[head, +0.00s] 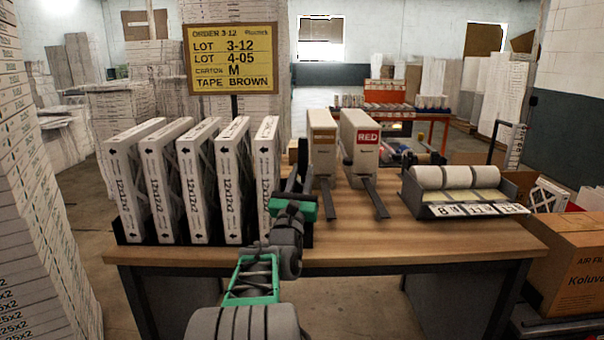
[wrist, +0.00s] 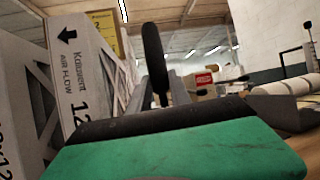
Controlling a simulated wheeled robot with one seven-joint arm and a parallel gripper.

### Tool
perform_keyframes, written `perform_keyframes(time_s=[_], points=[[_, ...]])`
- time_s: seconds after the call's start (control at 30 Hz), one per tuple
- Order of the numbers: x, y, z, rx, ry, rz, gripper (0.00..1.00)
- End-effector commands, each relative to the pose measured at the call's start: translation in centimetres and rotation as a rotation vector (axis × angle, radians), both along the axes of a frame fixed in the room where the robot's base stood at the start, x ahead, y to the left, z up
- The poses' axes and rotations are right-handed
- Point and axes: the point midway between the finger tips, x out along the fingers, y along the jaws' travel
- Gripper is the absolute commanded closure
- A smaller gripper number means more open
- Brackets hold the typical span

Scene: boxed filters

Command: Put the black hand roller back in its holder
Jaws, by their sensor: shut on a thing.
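My gripper (head: 300,182) is over the near middle of the wooden table, just right of the boxed filters. It is shut on what looks like the black hand roller, seen in the wrist view as a dark upright rounded bar (wrist: 154,62) beyond my green and black gripper body. I cannot clearly pick out the roller's holder in either view.
Several white filter boxes (head: 200,183) stand in a dark rack on the left of the table (head: 425,242). A brown dispenser (head: 322,145) and a RED-labelled dispenser (head: 359,147) stand behind my gripper. A label-roll stand (head: 412,198) is at right. The front right tabletop is clear.

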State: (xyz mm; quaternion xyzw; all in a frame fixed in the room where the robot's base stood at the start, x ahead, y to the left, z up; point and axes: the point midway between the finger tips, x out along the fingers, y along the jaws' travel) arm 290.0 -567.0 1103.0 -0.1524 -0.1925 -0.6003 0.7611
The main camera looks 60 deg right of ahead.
Motion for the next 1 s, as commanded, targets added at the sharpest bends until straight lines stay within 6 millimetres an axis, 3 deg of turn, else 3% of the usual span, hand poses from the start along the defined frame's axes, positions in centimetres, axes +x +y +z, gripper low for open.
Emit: perform_keyframes(time_s=[0.07,0.1,0.33,0.57,0.73,1.0], points=[[0.0,0.0,0.2,-0.003,-0.002,0.000,1.00],[0.0,0.0,0.0,0.000,0.000,0.000,0.73],[0.0,0.0,0.0,-0.001,-0.001,0.000,0.54],[0.0,0.0,0.1,-0.001,-0.001,0.000,0.54],[0.0,0.2,1.5,-0.002,-0.002,0.001,0.54],[-1.3,6.4,-2.6,0.000,0.000,0.004,0.54]])
